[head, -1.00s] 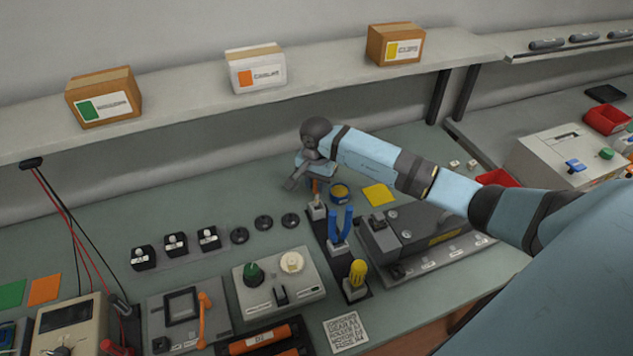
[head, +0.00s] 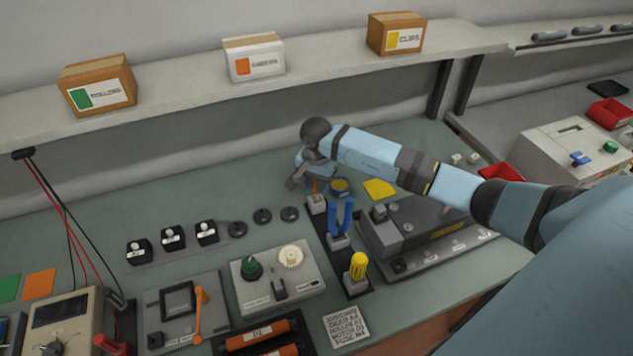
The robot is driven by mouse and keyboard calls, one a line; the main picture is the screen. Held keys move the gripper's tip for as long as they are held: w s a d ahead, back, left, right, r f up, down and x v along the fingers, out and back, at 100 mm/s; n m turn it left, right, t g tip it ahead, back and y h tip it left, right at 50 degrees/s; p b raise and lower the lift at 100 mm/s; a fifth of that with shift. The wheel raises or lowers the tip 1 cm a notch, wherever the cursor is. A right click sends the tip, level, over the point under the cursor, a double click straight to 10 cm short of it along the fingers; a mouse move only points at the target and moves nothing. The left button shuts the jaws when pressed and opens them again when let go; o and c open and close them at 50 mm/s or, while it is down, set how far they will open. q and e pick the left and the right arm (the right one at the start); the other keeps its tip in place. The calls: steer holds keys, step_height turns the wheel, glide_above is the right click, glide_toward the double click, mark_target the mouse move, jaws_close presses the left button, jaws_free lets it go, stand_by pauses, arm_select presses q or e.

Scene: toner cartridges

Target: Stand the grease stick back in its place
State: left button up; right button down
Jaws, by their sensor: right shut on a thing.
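A dark tool strip (head: 332,238) lies on the bench with pale holders on it. The rear holder (head: 317,205) has a thin orange stick (head: 315,187), likely the grease stick, showing just above it. I cannot tell whether the stick is seated in the holder. My right gripper (head: 297,182) is at the rear holder, shut, with its fingers beside the stick's upper part; the wrist partly hides the grip. Blue-handled pliers (head: 341,218) stand in the middle holder and a yellow-handled tool (head: 358,265) in the front one. My left gripper is out of view.
A yellow-topped round tin (head: 340,187) and a yellow note (head: 379,189) lie right of the gripper. A grey machine (head: 430,232) stands right of the strip. Black round knobs (head: 262,216) lie left. A shelf with boxes (head: 253,58) runs above.

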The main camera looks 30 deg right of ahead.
arm_select(q)
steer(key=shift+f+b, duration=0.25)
steer(key=shift+b, duration=0.2)
arm_select(e)
steer(key=shift+s+f, duration=0.1)
steer(key=shift+f, duration=0.6)
arm_select(q)
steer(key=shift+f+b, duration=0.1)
steer(key=shift+b, duration=0.35)
